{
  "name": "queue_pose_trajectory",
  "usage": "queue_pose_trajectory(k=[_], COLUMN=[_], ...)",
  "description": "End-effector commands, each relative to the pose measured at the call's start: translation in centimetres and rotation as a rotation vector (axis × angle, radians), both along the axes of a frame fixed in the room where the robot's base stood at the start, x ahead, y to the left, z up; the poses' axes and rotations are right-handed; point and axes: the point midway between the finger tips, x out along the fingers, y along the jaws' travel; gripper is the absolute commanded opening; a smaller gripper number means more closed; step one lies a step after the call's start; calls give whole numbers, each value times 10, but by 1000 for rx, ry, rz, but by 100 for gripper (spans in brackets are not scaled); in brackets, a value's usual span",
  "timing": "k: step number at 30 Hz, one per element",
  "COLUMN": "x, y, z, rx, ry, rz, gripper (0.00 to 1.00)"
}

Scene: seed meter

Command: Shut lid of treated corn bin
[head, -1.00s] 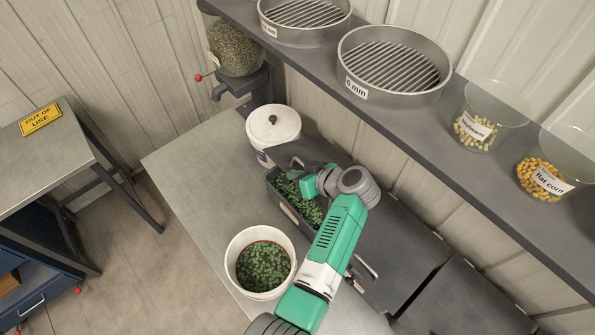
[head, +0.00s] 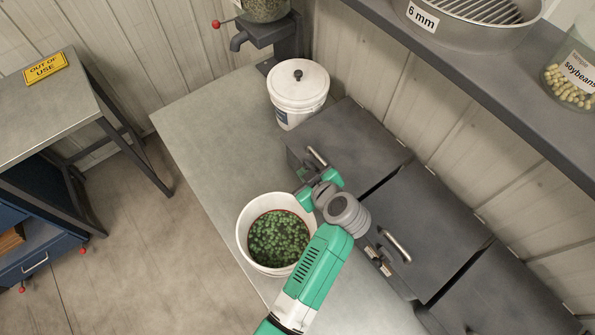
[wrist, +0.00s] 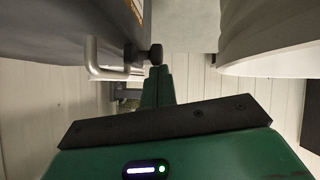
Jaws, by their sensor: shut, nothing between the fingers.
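The grey bin (head: 294,160) nearest the white lidded bucket has its lid (head: 345,138) lying flat, and its contents are hidden. A metal handle (head: 316,156) sits at the lid's front edge; a bar handle (wrist: 98,62) on a grey body shows in the wrist view. I cannot read a label naming treated corn. My gripper (head: 306,178) is in front of this bin, close to the handle. Its fingers (wrist: 158,84) are shut and empty in the wrist view. I cannot tell whether they touch the bin.
An open white bucket of green seeds (head: 278,238) stands just left of my gripper. A white lidded bucket (head: 298,92) stands behind. The bench's left part is clear.

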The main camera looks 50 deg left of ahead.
Motion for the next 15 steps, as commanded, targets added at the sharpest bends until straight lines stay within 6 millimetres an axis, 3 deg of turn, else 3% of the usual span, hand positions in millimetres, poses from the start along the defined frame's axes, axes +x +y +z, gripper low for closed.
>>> queue_pose_trajectory(k=[1,10,15], x=[-1,-2,-4], y=[-2,-2,-11], z=[-8,-11,-1], rx=[-10,-15,-14], ry=[4,8,10], rz=[-1,-3,-3], gripper=[0,0,0])
